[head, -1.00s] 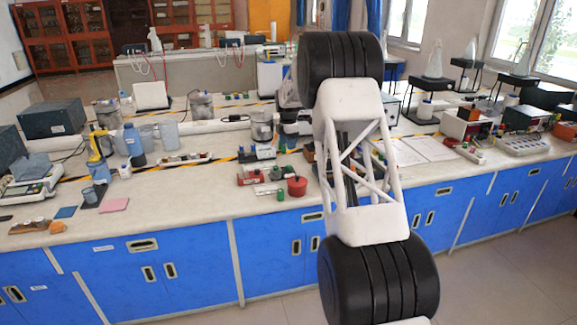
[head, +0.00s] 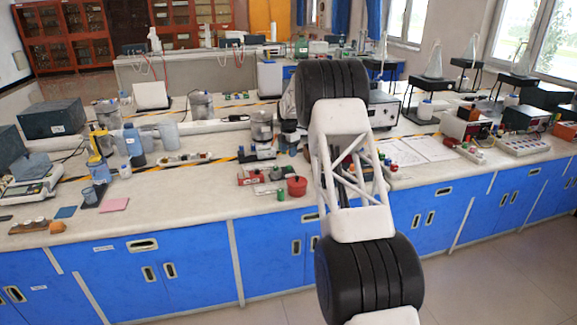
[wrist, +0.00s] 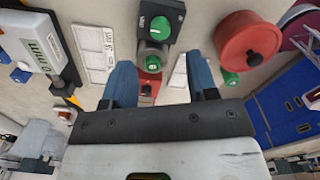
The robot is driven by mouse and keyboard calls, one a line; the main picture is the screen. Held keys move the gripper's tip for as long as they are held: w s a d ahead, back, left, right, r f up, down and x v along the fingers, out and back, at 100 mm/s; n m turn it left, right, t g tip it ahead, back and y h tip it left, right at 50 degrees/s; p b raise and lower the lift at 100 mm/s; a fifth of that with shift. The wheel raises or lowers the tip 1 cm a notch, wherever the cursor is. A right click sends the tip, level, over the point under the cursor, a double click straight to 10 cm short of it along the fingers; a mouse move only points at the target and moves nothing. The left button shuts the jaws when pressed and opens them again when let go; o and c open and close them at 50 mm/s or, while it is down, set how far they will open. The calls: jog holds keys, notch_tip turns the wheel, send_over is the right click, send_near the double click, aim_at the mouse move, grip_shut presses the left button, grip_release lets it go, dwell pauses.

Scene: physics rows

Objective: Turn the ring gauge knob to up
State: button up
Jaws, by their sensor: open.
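My gripper (wrist: 160,61) is open in the wrist view, with two blue fingers apart and nothing held between them. A green round knob (wrist: 160,28) on a dark grey block lies just beyond the fingertips, near the middle. A smaller green round part (wrist: 152,66) and a red block (wrist: 149,88) show in the gap between the fingers. I cannot tell for certain which part is the ring gauge knob, or which way it points. In the head view, my arm hides the gripper.
A red round pot (wrist: 248,40) stands right of the fingers; it also shows in the head view (head: 297,186). A white panel (wrist: 92,52) and a meter with a display (wrist: 38,50) lie to the left. The bench front left of centre (head: 190,205) is clear.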

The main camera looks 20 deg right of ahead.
aim_at(288, 166)
jog(key=shift+f, duration=3.75)
jog(key=c, duration=0.9)
